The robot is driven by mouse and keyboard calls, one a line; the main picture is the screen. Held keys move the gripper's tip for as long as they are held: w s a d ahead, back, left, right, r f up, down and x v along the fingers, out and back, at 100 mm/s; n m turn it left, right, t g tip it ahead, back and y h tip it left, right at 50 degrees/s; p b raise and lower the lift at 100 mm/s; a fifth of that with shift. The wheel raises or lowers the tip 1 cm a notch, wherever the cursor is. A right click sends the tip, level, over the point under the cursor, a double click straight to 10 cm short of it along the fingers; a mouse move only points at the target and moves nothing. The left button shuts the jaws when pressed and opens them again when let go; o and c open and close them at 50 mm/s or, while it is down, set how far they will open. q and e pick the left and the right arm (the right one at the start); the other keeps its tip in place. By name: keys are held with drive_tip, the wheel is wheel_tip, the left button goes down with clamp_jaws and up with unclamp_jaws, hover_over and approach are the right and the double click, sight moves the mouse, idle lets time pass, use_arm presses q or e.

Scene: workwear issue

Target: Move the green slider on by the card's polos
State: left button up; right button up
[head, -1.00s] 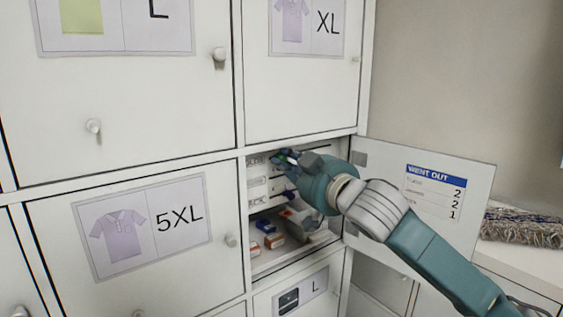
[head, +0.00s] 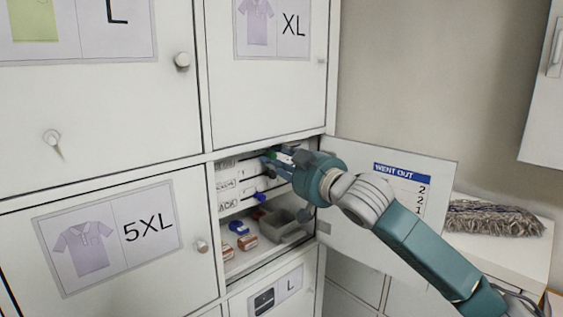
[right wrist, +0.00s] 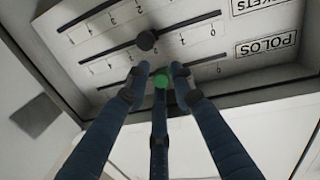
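The green slider knob (right wrist: 160,81) shows in the right wrist view, on the lower slot of a white panel with numbered scales. My right gripper (right wrist: 160,76) has its three dark fingers spread around it, with small gaps at both sides; contact is unclear. A boxed label reading POLOS (right wrist: 266,46) stands at the right of the panel. In the head view my right gripper (head: 280,160) is at the panel inside the open cubby and hides part of it. The WENT OUT card (head: 402,178) is on the open door; its row names are partly hidden or too small. My left gripper is not seen.
A dark slider knob (right wrist: 146,40) sits on the adjacent slot. A blue knob (head: 261,196) is lower on the panel. Small boxes (head: 247,242) and a grey bin (head: 285,227) stand on the cubby floor. The open door (head: 440,180) lies behind my right arm.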

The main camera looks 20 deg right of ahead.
drive_tip(key=v, duration=1.2)
drive_tip(key=shift+f, duration=0.15)
